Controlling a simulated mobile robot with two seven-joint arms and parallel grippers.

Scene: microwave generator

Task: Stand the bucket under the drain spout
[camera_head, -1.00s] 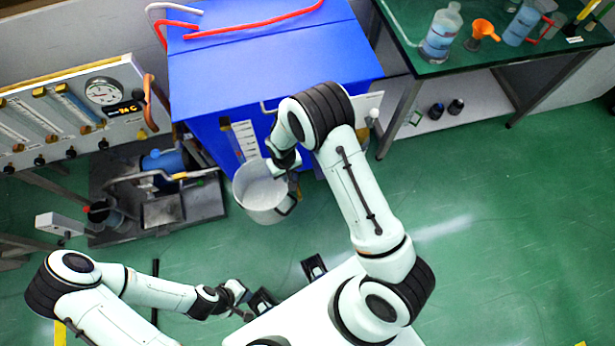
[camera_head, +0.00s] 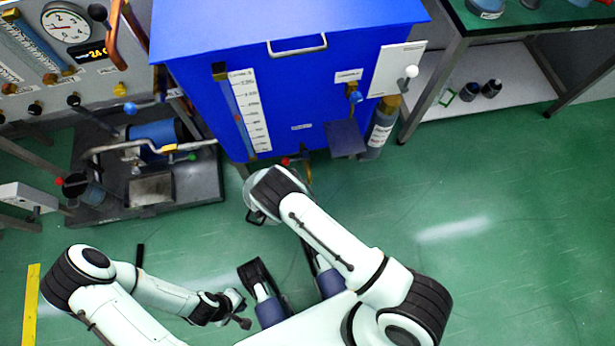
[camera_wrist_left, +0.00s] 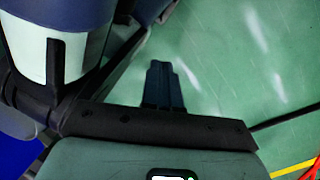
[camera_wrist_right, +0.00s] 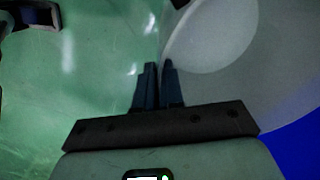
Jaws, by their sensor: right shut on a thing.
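The pale grey bucket (camera_head: 254,203) is near the foot of the blue tank in the head view, mostly hidden under my right arm. In the right wrist view the bucket (camera_wrist_right: 225,75) fills the right side, and my right gripper (camera_wrist_right: 159,68) is shut on its rim. The head view hides that gripper. A small red-handled valve (camera_head: 286,161) at the tank's lower front, just above the bucket, looks like the drain; its spout outlet cannot be made out. My left gripper (camera_head: 240,308) is away from the bucket; its fingers (camera_wrist_left: 160,68) are together and empty in the left wrist view.
The blue tank (camera_head: 310,90) has a level scale and a blue-handled tap (camera_head: 354,95). A pump on a dark base plate (camera_head: 190,197) stands left of the bucket. A bench with a low shelf (camera_head: 510,90) is at right. Green floor is clear on the right.

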